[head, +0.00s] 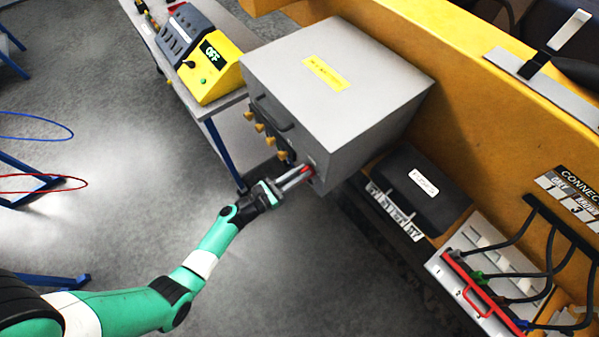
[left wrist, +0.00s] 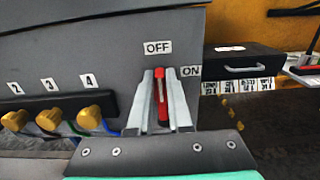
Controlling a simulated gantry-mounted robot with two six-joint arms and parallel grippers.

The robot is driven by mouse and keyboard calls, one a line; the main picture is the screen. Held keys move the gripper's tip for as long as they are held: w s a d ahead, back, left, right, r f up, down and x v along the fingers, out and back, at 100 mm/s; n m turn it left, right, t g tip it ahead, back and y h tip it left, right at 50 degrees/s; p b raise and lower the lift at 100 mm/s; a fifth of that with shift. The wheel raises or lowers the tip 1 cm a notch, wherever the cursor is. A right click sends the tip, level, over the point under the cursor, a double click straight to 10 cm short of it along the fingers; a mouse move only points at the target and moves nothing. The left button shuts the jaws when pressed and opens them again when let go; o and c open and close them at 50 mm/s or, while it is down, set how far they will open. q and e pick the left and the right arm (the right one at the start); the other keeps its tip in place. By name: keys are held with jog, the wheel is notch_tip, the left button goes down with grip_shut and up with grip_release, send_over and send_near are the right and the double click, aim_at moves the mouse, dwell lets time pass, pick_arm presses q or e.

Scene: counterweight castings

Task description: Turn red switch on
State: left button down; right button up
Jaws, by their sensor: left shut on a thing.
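The red switch (left wrist: 161,88) is on the front face of a grey box (head: 335,85), near its right edge. In the left wrist view its lever stands upright below the OFF label (left wrist: 158,47); the ON label (left wrist: 190,71) is to its right. My left gripper (head: 305,173) reaches the lower right of the box front, and its fingers (left wrist: 163,100) are on either side of the lever, shut on it. In the head view only a bit of red shows between the fingers. My right gripper is not in view.
Several yellow knobs (left wrist: 48,119) with number labels line the box front left of the switch. A yellow unit reading OFF (head: 214,62) stands on a table at upper left. A black case (head: 418,187) and a cable panel (head: 480,262) are to the right.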

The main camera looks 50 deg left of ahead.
pick_arm(q)
jog(key=m+b, duration=0.2)
jog(key=m, duration=0.1)
jog(key=d+m+b, duration=0.1)
jog(key=shift+d+f+m+b, duration=0.1)
jog(key=shift+f+m+b, duration=0.2)
jog(key=shift+m+b, duration=0.1)
jog(key=m+b, duration=0.2)
jog(key=m, duration=0.1)
jog(key=m+b, duration=0.1)
jog(key=shift+s+d+f+m, duration=0.1)
jog(key=shift+d+f+m, duration=0.2)
jog(key=shift+d, duration=0.1)
jog(key=m+b, duration=0.2)
jog(key=m, duration=0.1)
jog(key=f+m+b, duration=0.1)
jog(key=m+b, duration=0.1)
jog(key=shift+d, duration=0.3)
jog(key=shift+f+m+b, duration=0.15)
jog(key=shift+m+b, duration=0.35)
jog(key=shift+m, duration=0.35)
jog(key=shift+f+m+b, duration=0.15)
jog(key=shift+m+b, duration=0.35)
jog(key=shift+m, duration=0.35)
jog(key=c, duration=0.8)
grip_release()
jog(key=shift+c, duration=0.2)
